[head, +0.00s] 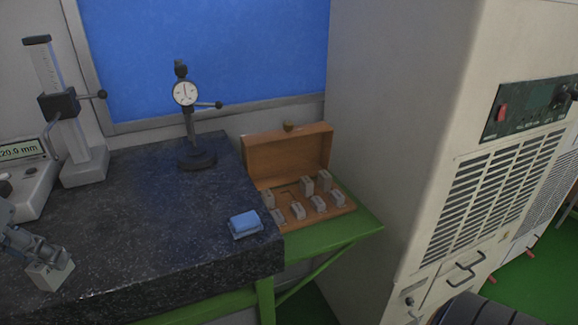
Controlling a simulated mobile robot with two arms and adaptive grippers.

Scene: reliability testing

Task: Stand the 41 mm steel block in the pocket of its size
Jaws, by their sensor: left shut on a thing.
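My left gripper (38,254) is at the lower left, over the dark granite plate. It is shut on a light grey steel block (50,274), whose upper part is between the fingers. I cannot tell whether the block touches the plate. An open wooden case (290,150) stands right of the plate with its lid up at the back. Several grey blocks, among them a taller one (307,186), stand in its pockets. A dark pocket shows near the middle of the back row. Size marks are too small to read. My right gripper is not in view.
A blue pad on a grey base (244,223) lies near the granite plate's (140,215) right edge. A dial gauge stand (190,125) and a height gauge (75,130) stand behind. A green bench (357,222) bears the case. A large beige cabinet (400,130) rises on the right.

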